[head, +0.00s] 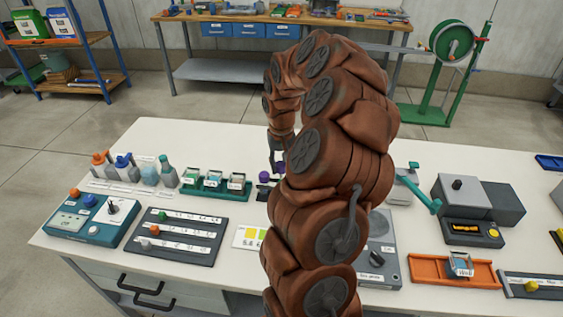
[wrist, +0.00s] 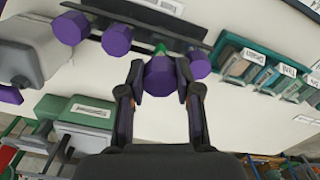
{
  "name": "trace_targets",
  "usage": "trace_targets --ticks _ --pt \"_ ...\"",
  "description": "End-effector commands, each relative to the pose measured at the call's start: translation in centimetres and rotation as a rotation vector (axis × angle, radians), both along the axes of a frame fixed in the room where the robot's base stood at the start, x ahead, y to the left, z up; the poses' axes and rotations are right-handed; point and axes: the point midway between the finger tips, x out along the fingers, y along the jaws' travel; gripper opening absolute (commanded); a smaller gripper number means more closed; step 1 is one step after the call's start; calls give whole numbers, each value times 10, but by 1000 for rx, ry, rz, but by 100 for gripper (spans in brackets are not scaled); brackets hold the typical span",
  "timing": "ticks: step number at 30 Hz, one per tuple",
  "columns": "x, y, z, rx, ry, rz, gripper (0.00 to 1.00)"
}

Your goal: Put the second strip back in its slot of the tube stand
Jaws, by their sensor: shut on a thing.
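My gripper (wrist: 160,80) is shut on a purple-capped tube (wrist: 160,74), whose rounded purple end faces the wrist camera. The dark tube stand (wrist: 192,38) runs behind it, with other purple caps (wrist: 116,40) along its row, one of them close beside my right finger. A small green tip shows just beyond the held cap. I cannot tell whether the held tube is seated in the stand or just above it. No strip can be made out. In the head view my arm hides most of the stand; a purple cap (head: 264,176) shows beside it.
A teal rack of labelled vials (head: 215,185) stands left of my arm; it also shows in the wrist view (wrist: 262,62). Dropper bottles (head: 123,163), a control box (head: 88,216) and a dark slotted board (head: 175,236) are farther left. An orange tray (head: 425,269) is at right.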

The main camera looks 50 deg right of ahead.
Motion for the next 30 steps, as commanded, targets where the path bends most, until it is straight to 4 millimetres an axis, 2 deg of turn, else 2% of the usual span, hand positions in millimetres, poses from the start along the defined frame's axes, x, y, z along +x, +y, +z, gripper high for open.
trace_targets --ticks 1,15,28,29,30 --pt "0 0 -8 0 0 0 15" --pt "0 0 -43 -1 -1 -1 15" --pt "0 0 -46 -1 0 0 15" --pt "0 0 -46 -1 -1 0 36" --pt "0 0 -46 -1 0 0 40"
